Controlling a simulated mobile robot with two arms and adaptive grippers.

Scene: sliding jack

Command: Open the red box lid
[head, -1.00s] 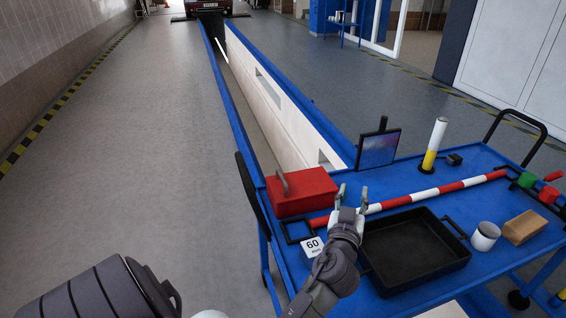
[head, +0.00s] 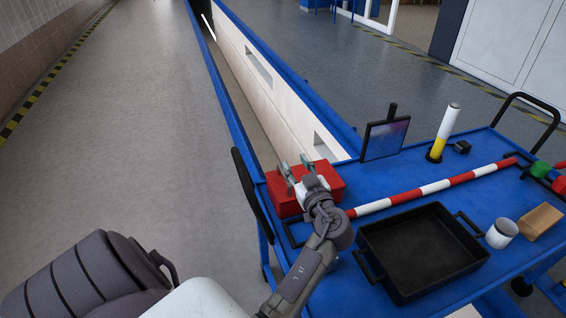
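The red box (head: 331,181) sits at the left end of the blue cart, with its lid closed. My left gripper (head: 296,169) is over the top of the box, with its two fingers apart. The fingers are beside the lid's grey handle, and the handle is largely hidden behind the gripper. I cannot tell whether the fingers touch the handle. My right gripper is not in view.
The blue cart (head: 405,182) also bears a black tray (head: 421,250), a red-and-white bar (head: 435,187), a white mug (head: 502,232), a cardboard box (head: 541,221), a dark panel (head: 385,138) and a white-and-yellow cylinder (head: 445,131). A pit runs behind the cart.

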